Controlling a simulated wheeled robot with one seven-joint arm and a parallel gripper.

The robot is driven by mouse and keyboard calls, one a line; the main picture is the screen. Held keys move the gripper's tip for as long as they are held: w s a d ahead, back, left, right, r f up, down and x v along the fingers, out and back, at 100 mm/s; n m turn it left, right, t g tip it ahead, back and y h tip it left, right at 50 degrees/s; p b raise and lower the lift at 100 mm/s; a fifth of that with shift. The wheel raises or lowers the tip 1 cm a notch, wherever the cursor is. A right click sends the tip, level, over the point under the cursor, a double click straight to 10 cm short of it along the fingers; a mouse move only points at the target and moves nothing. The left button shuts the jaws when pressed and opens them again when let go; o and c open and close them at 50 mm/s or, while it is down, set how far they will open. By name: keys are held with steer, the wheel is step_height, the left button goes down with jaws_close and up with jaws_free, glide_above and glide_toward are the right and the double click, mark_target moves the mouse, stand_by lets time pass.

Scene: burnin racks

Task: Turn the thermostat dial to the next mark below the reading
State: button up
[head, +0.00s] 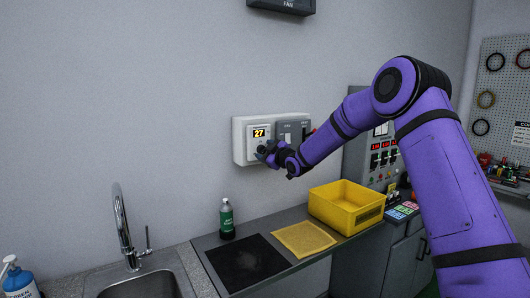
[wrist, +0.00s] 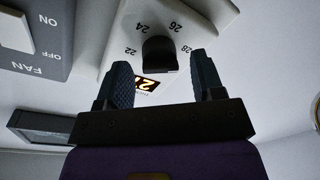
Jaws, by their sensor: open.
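The thermostat (head: 258,133) is a white unit on the wall plate, and its lit display reads 27. In the wrist view its dark dial (wrist: 158,54) shows, with the marks 22, 24, 26 and 28 printed around it on the white face. The picture is inverted there and part of the display (wrist: 150,86) shows below the dial. My gripper (head: 262,152) is at the thermostat's lower part in the head view. In the wrist view my gripper (wrist: 163,75) is open, with one finger on each side of the dial and visible gaps. The dial's pointer cannot be made out.
A grey switch panel (head: 292,132) is right of the thermostat; FAN, ON and OFF lettering (wrist: 40,45) shows in the wrist view.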

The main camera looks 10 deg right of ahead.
steer(key=shift+w+a, duration=0.15)
steer(key=shift+w, duration=0.2)
steer(key=shift+c, duration=0.3)
steer(key=c, duration=0.8)
steer(key=shift+n, duration=0.3)
steer(key=n, duration=0.5)
steer(key=shift+a+r, duration=0.1)
steer(key=n, duration=0.5)
steer(key=shift+n+g+h, duration=0.3)
steer(key=shift+h, duration=0.1)
